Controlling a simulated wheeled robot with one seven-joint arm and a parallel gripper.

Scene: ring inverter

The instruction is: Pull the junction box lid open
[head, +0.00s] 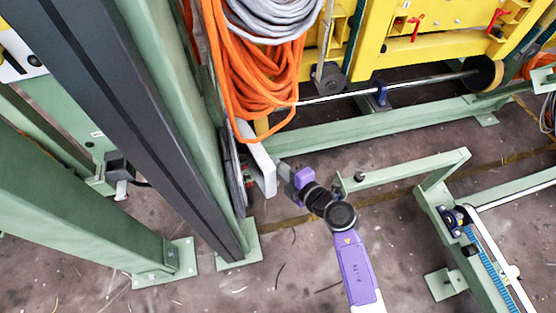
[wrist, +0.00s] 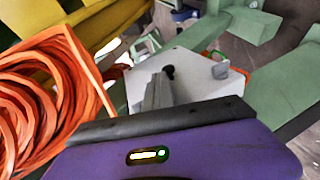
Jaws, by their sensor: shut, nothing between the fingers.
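A pale grey-white panel (head: 261,166), apparently the junction box or its lid, stands at the side of the green upright, below the orange cable. In the wrist view, a pale surface (wrist: 192,88) with a small dark knob lies just ahead of my gripper. I cannot tell whether the lid is ajar. My gripper (head: 283,170) is at the right side of the panel, with its fingers shut and empty. The fingers also show in the wrist view (wrist: 156,90), close to the pale surface; contact is unclear. The far side of the box is hidden.
Orange cable coils (head: 262,85) hang just above the panel and show at left in the wrist view (wrist: 45,95). A green upright (head: 190,100) stands left. A green frame (head: 405,172) is to the right. Brown floor (head: 225,285) lies open below.

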